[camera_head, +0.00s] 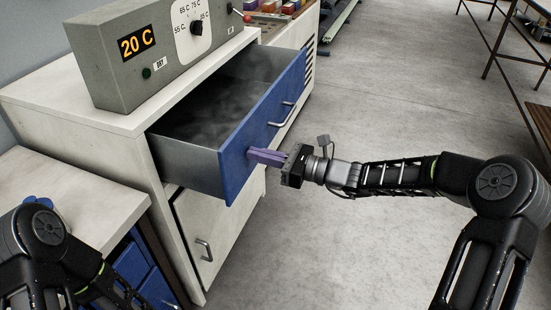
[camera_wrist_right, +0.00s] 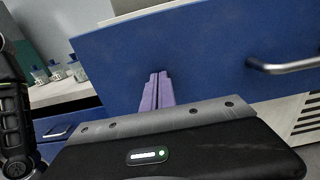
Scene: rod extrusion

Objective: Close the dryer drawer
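The dryer drawer (camera_head: 205,166) is pulled out of the white cabinet; its grey metal inside is open to view and looks empty, with some haze. Its blue front (camera_head: 262,128) has a metal handle (camera_head: 285,117), which also shows at the right of the right wrist view (camera_wrist_right: 285,65). My right gripper (camera_head: 252,153) points at the blue front, left of the handle. Its purple fingers (camera_wrist_right: 157,92) are together with nothing between them, and their tips are at or very near the front; contact is hard to tell. My left arm shows at lower left; its gripper is out of view.
A grey control box (camera_head: 150,60) reading 20 C stands on the cabinet top. A lower cabinet door (camera_head: 215,225) is shut. A white-topped bench with blue drawers (camera_head: 130,265) stands at left. The floor (camera_head: 380,110) behind my right arm is clear.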

